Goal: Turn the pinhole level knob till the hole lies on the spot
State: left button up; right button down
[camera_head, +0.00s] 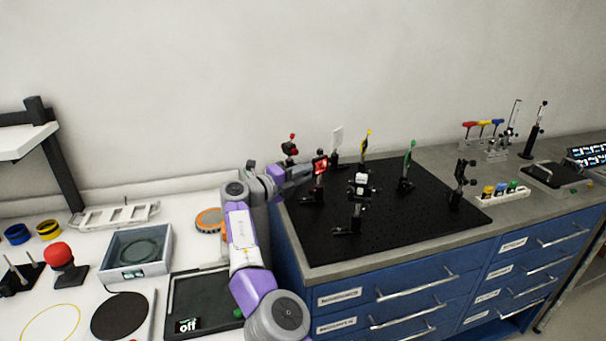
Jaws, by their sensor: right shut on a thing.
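My right gripper (303,172) reaches in over the left back part of the black optical breadboard (423,213). It is shut at the small dark mount with a red face (320,165), on what appears to be the pinhole level knob. The knob itself is hidden by the fingers. The pinhole and the spot are too small to tell apart, so I cannot tell how they lie to each other. My left gripper is not in view.
Several post-mounted optics stand on the breadboard, among them a yellow-topped one (366,145), a green-topped one (407,168) and a dark front one (356,203). A red-topped post (291,146) stands just behind my gripper. A white table with a grey box (138,252) is at left.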

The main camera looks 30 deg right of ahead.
jog(key=shift+a, duration=0.15)
jog(key=c, duration=1.1)
grip_release()
jog(key=shift+a, duration=0.1)
jog(key=shift+o, duration=0.2)
jog(key=s+a, duration=0.1)
jog(key=a, duration=0.6)
jog(key=shift+a, duration=0.15)
jog(key=shift+r, duration=0.1)
